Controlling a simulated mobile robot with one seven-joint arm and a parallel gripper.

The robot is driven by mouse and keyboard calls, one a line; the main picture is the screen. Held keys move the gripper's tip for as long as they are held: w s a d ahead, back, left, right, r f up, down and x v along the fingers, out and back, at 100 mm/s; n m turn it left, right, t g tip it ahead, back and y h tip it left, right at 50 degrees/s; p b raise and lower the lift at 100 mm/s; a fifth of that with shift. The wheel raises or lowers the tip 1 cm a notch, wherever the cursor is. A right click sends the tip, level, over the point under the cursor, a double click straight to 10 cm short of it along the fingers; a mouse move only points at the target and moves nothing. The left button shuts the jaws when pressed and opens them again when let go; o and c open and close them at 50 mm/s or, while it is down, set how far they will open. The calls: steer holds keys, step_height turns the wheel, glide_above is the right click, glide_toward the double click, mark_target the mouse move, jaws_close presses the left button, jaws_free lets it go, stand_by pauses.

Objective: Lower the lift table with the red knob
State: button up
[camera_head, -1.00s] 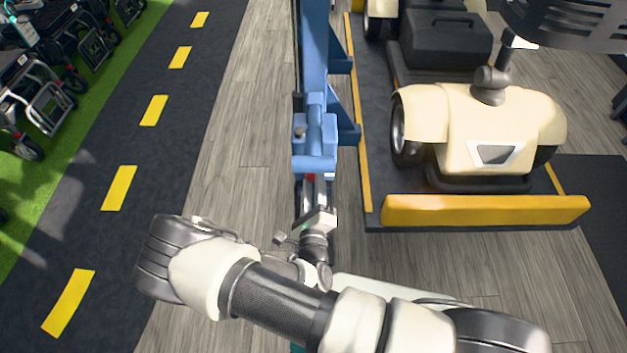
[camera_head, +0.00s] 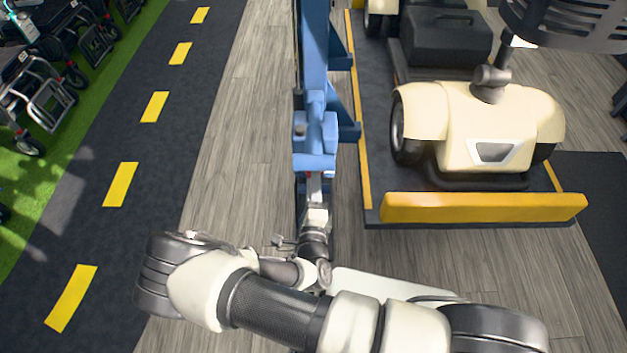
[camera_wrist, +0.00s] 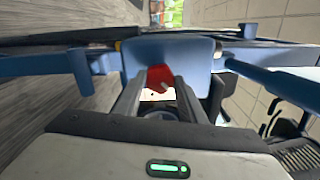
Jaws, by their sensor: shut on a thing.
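The red knob (camera_wrist: 159,76) shows in the wrist view on the blue housing of the lift. My gripper (camera_wrist: 160,92) is shut on it, with a finger on either side. In the head view my gripper (camera_head: 315,190) reaches to the lower end of the blue lift column (camera_head: 314,50), and the knob is almost wholly hidden there. The lift table (camera_head: 372,150) is a dark platform with yellow edges to the right of the column. Its yellow front flap (camera_head: 484,207) is tilted up. A cream scooter (camera_head: 487,125) stands on the platform.
A dark lane with yellow dashes (camera_head: 121,184) runs along the left. Several folded wheelchairs or walkers (camera_head: 40,88) stand on green floor at the far left. Bare wood floor (camera_head: 225,150) lies between lane and column. A dark mat (camera_head: 590,190) lies at right.

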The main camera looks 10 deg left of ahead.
steer(key=o, duration=1)
steer(key=shift+o, duration=0.2)
steer(key=shift+s, duration=0.1)
steer(key=p+v, duration=0.1)
steer(key=v, duration=1.6)
steer(key=shift+s+d, duration=0.15)
